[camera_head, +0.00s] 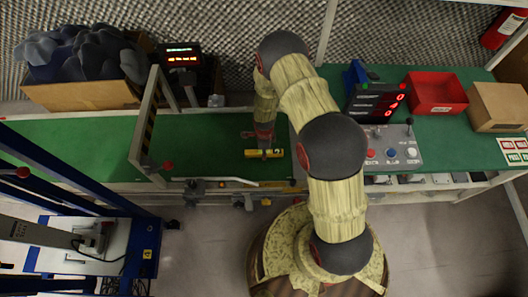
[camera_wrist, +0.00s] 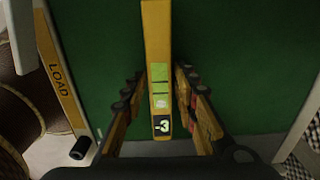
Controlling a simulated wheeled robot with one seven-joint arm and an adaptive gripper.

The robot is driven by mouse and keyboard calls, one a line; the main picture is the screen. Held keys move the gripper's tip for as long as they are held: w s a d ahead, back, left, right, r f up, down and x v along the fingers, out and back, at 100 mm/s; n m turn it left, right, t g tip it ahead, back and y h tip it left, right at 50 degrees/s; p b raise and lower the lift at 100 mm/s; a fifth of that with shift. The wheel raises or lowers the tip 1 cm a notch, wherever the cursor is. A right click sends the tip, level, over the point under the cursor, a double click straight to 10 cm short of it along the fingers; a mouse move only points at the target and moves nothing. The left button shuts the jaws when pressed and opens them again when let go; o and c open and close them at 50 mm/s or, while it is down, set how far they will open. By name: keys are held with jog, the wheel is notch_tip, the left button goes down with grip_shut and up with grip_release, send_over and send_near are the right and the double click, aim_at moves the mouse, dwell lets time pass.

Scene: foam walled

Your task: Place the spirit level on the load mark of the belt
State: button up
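The yellow spirit level (camera_head: 268,154) lies along the green belt (camera_head: 215,135) in the head view. In the wrist view the level (camera_wrist: 157,40) runs from the top edge down between my fingers, with green vials and a "-3" display at its near end. My gripper (camera_head: 264,152) points down over the level. In the wrist view my gripper (camera_wrist: 158,72) has one finger on each side of it; a narrow green gap shows by the left finger, so it looks open. The yellow "LOAD" mark (camera_wrist: 58,80) shows at the belt's edge, left of the level.
A gantry post (camera_head: 145,125) stands over the belt to the left. Right of the belt are a control panel (camera_head: 390,150), a red bin (camera_head: 436,92) and a cardboard box (camera_head: 498,106). A box of dark foam (camera_head: 85,95) stands behind at left.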

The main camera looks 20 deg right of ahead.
jog(key=shift+o, duration=0.9)
notch_tip(320, 180, up, 45)
jog(key=n+t+p, duration=0.3)
jog(key=n+p, duration=0.2)
jog(key=n, duration=0.5)
jog(key=s+r+n+t, duration=0.2)
jog(key=s+r+n, duration=0.9)
jog(key=s+r, duration=0.7)
jog(key=s, duration=0.4)
jog(key=shift+r+n+t, duration=0.15)
jog(key=shift+n+t, duration=0.15)
jog(key=shift+a, duration=0.1)
